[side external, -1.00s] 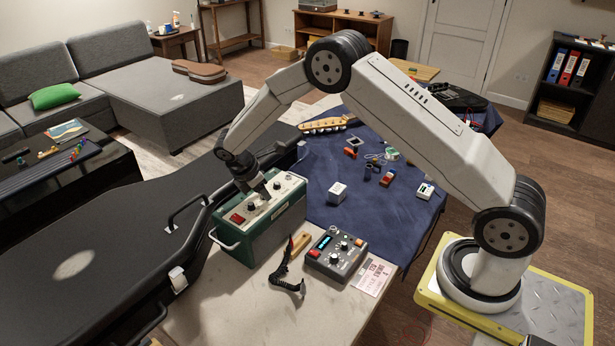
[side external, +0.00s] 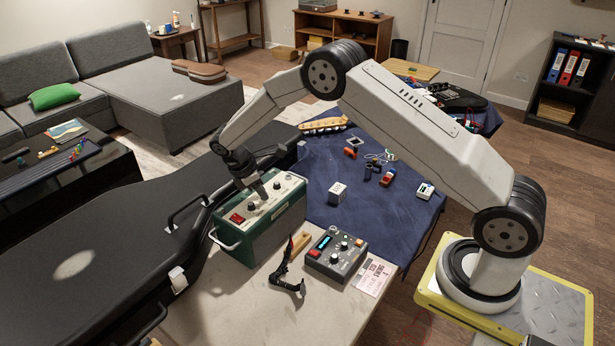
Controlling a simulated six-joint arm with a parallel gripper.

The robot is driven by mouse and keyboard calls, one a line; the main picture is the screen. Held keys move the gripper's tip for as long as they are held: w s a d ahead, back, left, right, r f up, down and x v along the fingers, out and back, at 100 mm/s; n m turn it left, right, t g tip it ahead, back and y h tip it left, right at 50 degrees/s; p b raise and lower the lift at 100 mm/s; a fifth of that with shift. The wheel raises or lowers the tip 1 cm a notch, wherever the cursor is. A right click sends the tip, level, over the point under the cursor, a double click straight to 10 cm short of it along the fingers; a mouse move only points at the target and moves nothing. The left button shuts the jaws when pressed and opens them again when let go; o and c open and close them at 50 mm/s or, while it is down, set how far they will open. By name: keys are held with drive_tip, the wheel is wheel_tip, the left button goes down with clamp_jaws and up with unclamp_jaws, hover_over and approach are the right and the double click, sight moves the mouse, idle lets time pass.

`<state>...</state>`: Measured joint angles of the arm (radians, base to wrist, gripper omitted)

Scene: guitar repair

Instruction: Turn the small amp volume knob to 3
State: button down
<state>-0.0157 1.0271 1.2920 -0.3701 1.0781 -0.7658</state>
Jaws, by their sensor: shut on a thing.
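The small amp (side external: 262,238) is a green box with a light control panel on top and a carry handle on its left end. It stands on the pale worktop beside the black guitar case. Its panel carries a red switch (side external: 237,218) and several dark knobs, one (side external: 277,185) showing plainly right of my gripper. My gripper (side external: 260,196) points down onto the panel and is shut on a knob near its middle. The fingers cover that knob, so its pointer and the scale numbers cannot be read.
A grey pedal (side external: 336,254) with a lit display, a black clamp-like tool (side external: 287,272) and a printed card (side external: 372,277) lie right of the amp. A small white box (side external: 337,193) and small parts sit on the blue cloth (side external: 390,220). The black guitar case (side external: 120,230) lies close on the left.

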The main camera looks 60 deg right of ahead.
sight(250, 200)
drive_tip(key=shift+w+r+m+y, duration=0.15)
drive_tip(key=shift+m+y, duration=0.15)
drive_tip(key=shift+m, duration=0.8)
drive_tip(key=shift+g, duration=0.3)
drive_tip(key=c, duration=0.5)
unclamp_jaws()
drive_tip(key=v, duration=0.7)
drive_tip(key=shift+r, duration=0.3)
drive_tip(key=shift+a, duration=0.1)
